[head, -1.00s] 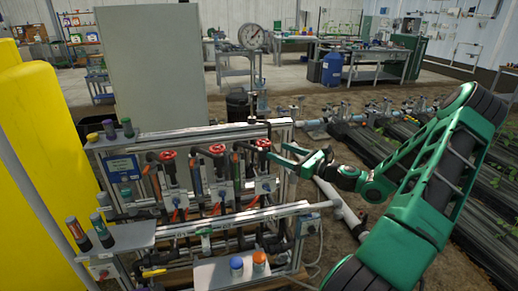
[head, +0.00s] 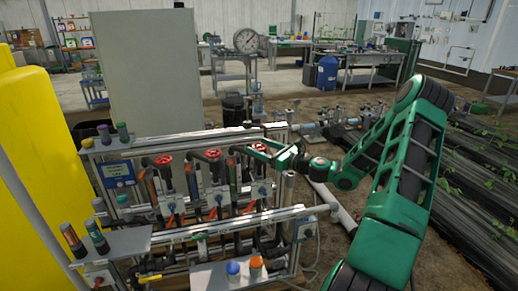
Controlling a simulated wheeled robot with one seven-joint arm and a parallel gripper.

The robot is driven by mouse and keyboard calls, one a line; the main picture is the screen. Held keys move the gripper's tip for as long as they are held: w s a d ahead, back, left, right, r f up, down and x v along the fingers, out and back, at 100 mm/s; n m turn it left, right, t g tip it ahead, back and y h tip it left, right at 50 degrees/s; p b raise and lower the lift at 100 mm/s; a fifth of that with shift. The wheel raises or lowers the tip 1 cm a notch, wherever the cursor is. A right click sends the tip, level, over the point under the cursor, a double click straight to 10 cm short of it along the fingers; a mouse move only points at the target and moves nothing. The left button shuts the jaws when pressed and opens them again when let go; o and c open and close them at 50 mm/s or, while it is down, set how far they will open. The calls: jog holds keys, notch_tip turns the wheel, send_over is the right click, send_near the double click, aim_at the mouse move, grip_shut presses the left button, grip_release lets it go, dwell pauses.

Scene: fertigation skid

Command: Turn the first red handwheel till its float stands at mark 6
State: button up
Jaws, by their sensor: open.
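Three red handwheels stand in a row on the skid: a left one (head: 163,160), a middle one (head: 212,154) and a right one, which is largely hidden by my gripper. The view does not show which counts as the first. My green gripper (head: 262,150) is open, with its fingers pointing left at the right handwheel's place. I cannot tell whether they touch or surround the wheel. Upright tubes stand beside the valves, such as an orange-red one (head: 233,172). The floats and mark 6 are too small to read.
The skid's upper rail (head: 190,139) runs behind the wheels and a lower rail (head: 220,222) in front.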

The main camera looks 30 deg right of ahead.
jog(key=shift+w+a, duration=0.15)
jog(key=shift+w, duration=0.15)
jog(key=c, duration=1)
jog(key=shift+d, duration=0.45)
jog(key=shift+c, duration=0.2)
jog(key=shift+a+y, duration=0.3)
jog(key=n+g+y, duration=0.1)
jog(key=n+y, duration=0.1)
jog(key=n+g+y, duration=0.2)
jog(key=y, duration=0.1)
jog(key=shift+n+g+y, duration=0.3)
jog(key=shift+a+n+g+y, duration=0.1)
jog(key=shift+n+g+y, duration=1.4)
jog(key=shift+g, duration=0.6)
